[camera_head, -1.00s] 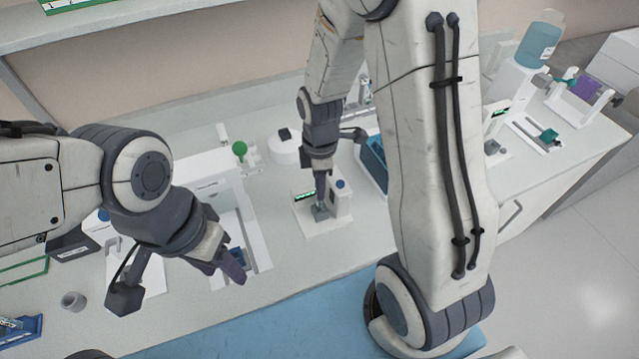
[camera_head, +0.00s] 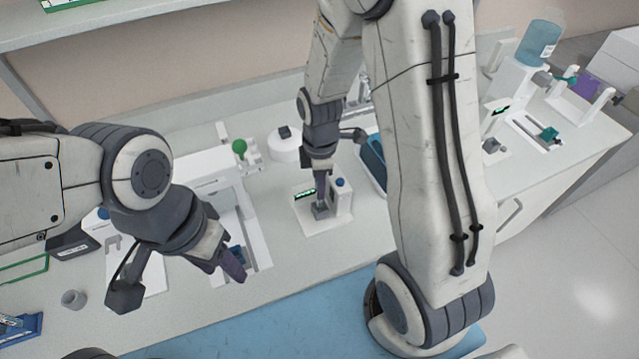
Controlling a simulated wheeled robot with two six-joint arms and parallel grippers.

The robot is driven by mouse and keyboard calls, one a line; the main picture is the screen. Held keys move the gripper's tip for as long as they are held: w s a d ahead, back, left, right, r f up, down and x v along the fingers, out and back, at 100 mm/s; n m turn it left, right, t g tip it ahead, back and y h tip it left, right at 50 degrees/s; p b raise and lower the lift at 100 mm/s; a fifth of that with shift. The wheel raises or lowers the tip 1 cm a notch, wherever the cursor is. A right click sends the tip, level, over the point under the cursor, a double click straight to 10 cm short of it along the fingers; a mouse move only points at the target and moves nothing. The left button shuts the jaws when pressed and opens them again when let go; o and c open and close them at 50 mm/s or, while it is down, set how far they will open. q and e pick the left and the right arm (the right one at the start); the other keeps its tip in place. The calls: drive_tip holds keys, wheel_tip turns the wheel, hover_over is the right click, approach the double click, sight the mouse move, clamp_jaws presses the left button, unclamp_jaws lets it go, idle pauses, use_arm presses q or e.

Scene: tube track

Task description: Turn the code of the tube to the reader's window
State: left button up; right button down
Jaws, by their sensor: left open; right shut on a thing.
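The reader (camera_head: 341,205) is a small white device with a green-lit display (camera_head: 305,194), a blue round part on top and a grey block at its front. My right gripper (camera_head: 319,192) points straight down over the grey block, beside the display. It is shut on the tube, which is too small and too covered by the fingers to make out. The tube's code and the reader's window cannot be made out. My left gripper (camera_head: 232,270) is open and empty, over the front of the bench to the left of the reader.
A green ball-topped item (camera_head: 239,147) and a round white device (camera_head: 285,146) stand behind the reader. A blue container (camera_head: 374,160) is close on its right, partly behind my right arm. A grey cup (camera_head: 73,299) stands at the left. The bench in front of the reader is clear.

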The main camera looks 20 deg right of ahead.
drive_tip(key=shift+f, duration=0.2)
drive_tip(key=shift+f+b, duration=0.4)
drive_tip(key=shift+f, duration=0.2)
drive_tip(key=shift+f+b, duration=0.45)
drive_tip(key=shift+f, duration=0.05)
drive_tip(key=c, duration=0.7)
unclamp_jaws()
drive_tip(key=shift+o, duration=0.2)
drive_tip(key=shift+r, duration=0.1)
